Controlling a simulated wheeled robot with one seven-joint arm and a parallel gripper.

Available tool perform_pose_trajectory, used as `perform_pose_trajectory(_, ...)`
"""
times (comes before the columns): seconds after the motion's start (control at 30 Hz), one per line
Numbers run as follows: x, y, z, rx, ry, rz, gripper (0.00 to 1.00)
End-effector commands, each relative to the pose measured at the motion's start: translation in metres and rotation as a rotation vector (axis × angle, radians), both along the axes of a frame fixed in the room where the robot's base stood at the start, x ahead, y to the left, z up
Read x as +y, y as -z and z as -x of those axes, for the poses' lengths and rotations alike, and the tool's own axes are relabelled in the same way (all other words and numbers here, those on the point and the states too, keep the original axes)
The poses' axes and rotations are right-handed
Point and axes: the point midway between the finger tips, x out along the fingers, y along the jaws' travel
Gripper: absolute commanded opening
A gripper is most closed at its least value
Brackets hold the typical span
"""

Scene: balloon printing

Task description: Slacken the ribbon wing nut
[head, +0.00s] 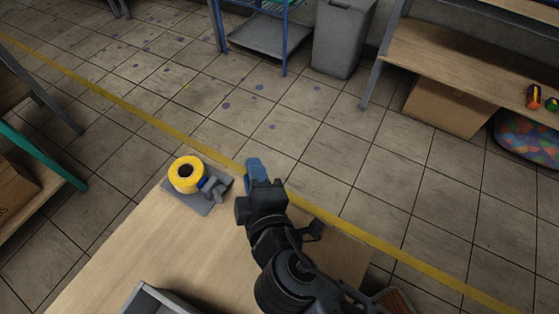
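A yellow ribbon roll (186,174) sits on a grey base plate (205,207) near the far left corner of the wooden table. On the roll's right side is a small blue part, with a grey winged piece (216,188) beside it that looks like the wing nut. It is too small to tell how tight it is. My gripper (257,170), with blue at its tip, is to the right of the winged piece and apart from it in the picture. Its fingers cannot be told apart, so its opening is unclear. My dark arm hides part of the table.
A grey tray (155,300) is at the near edge. Beyond the table lies tiled floor with a yellow line. A grey bin (342,40) and a shelf (450,60) stand farther back.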

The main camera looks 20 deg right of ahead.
Motion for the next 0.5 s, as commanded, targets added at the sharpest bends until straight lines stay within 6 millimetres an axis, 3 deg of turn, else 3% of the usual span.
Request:
perform_pose_trajectory(0.2, -0.033, -0.019, 0.010, 0.002, 0.002, -0.001, 0.28)
perform_pose_trajectory(0.5, -0.046, -0.028, 0.014, 0.003, -0.002, 0.000, 0.28)
